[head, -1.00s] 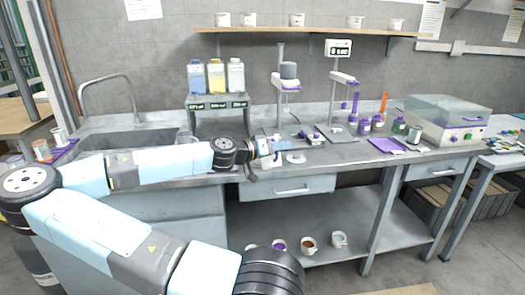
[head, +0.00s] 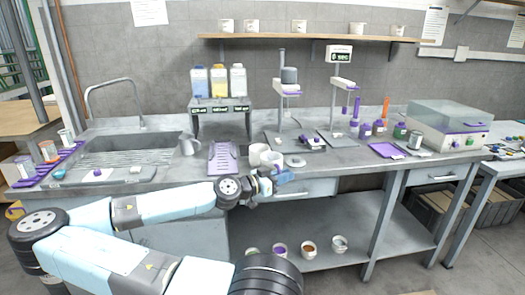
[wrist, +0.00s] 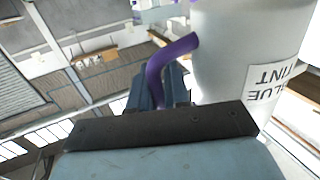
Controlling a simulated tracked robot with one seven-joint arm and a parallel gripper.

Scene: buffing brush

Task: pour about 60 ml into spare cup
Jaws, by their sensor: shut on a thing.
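My gripper (wrist: 160,88) is shut on the purple handle (wrist: 172,62) of a pale cup (wrist: 228,60) in the wrist view. The cup's label is upside down in the picture and reads in part "LUE TINT". Its inside is hidden. In the head view my gripper (head: 268,182) is at the bench's front edge. Two pale cups stand out just beyond it, one to the left (head: 256,153) and one to the right (head: 272,160). I cannot tell which, if either, is the held cup or the spare cup.
A purple ribbed tray (head: 224,160) and a metal jug (head: 190,145) are left of the gripper. A small stand holds several bottles (head: 219,82). Scale-like devices (head: 288,140) stand behind. More cups sit on the lower shelf (head: 308,249) and the wall shelf (head: 300,27). The bench front centre is crowded.

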